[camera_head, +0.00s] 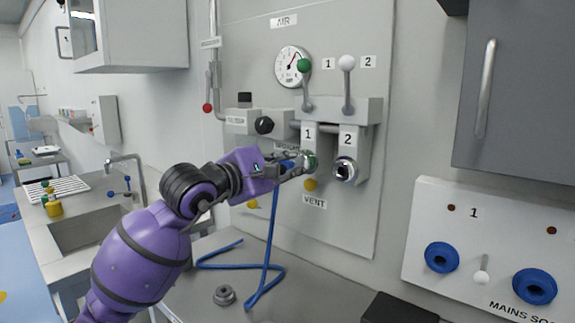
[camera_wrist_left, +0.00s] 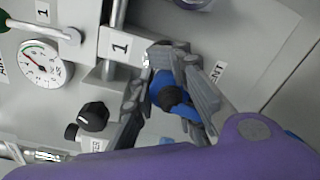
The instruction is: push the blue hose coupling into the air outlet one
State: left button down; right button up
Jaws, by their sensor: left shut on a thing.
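My left gripper (camera_head: 303,163) is at the front of air outlet one (camera_head: 311,160), under the label 1 on the wall panel. Its fingers are shut on the blue hose coupling (camera_wrist_left: 163,82), which shows between them in the left wrist view. The blue hose (camera_head: 270,225) hangs from the gripper down to the counter. The gripper hides most of the coupling in the head view and much of the outlet, so I cannot tell how far the coupling sits in it. My right gripper is not in view.
Air outlet two (camera_head: 345,170) is close by on the right. Above are a green-knobbed lever (camera_head: 305,80), a white-knobbed lever (camera_head: 347,80) and a gauge (camera_head: 291,66). A yellow vent knob (camera_head: 310,184) is just below. A grey round part (camera_head: 224,295) lies on the counter.

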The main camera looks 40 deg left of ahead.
pick_arm(q)
jog(key=c, duration=1.5)
grip_release()
jog(key=shift+w, duration=0.15)
jog(key=shift+c, duration=0.2)
jog(key=s+a, duration=0.1)
jog(key=s, duration=1.1)
jog(key=shift+r, duration=0.2)
